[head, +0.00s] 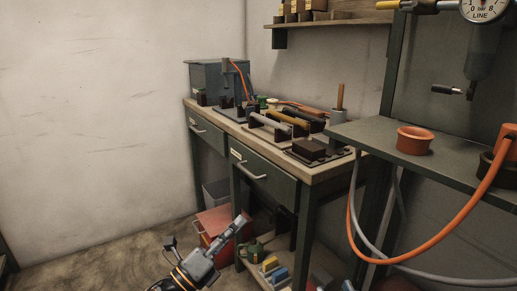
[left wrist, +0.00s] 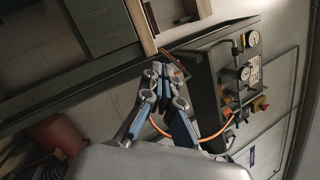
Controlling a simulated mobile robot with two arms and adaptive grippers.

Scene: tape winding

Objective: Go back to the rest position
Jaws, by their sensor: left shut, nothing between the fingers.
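My left gripper (head: 240,224) shows low in the middle of the head view, in front of the workbench (head: 314,170) and apart from it. Its fingers are together with nothing between them. In the left wrist view the same gripper (left wrist: 160,72) points up the picture with its fingertips close together. My right gripper is in neither view.
The workbench carries tools and a grey box (head: 207,78) at its far end. A red toolbox (head: 213,222) stands on the floor. Floor at left is clear.

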